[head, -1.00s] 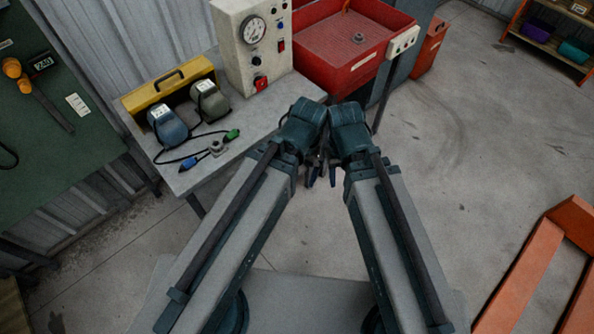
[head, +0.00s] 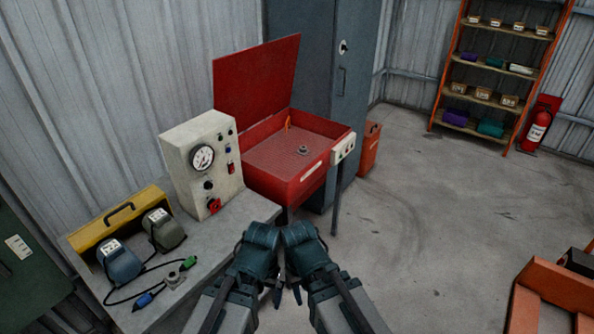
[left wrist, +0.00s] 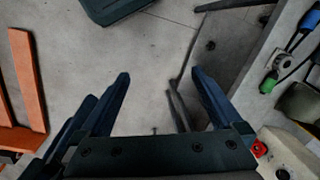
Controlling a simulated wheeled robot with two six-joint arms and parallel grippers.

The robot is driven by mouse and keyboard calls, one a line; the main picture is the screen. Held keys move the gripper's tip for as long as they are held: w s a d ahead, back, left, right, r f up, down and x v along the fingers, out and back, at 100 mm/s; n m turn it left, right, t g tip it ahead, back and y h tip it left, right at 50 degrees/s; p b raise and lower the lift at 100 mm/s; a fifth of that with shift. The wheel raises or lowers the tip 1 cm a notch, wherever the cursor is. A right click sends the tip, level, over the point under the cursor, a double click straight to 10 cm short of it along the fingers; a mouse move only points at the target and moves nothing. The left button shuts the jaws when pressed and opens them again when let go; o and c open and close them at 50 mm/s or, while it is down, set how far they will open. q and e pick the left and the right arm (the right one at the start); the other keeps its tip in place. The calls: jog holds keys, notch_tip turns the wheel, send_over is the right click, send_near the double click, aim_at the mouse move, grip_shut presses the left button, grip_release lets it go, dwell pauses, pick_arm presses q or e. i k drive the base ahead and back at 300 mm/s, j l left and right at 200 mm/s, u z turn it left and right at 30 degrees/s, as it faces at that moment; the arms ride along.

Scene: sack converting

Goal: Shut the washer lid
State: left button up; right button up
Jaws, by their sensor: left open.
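The red washer (head: 297,186) stands beyond the grey bench in the head view. Its red lid (head: 257,76) is raised and leans back near the wall. A small metal part lies on the tray inside. My left gripper (head: 277,297) is low in front of the bench, well short of the washer. In the left wrist view its two fingers (left wrist: 155,92) are apart with only floor between them. My right gripper (head: 297,295) is beside the left one; its small fingertips do not show clearly whether they are open.
The bench (head: 222,232) holds a gauge box (head: 202,160), a yellow case (head: 118,220), two grey devices and cables. A post with a switch box (head: 343,149) stands at the washer's front right. A grey cabinet (head: 320,60) stands behind.

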aim_at(251, 84)
jog(key=i+l+u, duration=0.15)
jog(key=i+l, duration=0.25)
jog(key=i+l+u, duration=0.15)
jog(key=i+l, duration=0.2)
jog(key=i+l+u, duration=0.15)
jog(key=i+l, duration=0.2)
jog(key=l, duration=0.25)
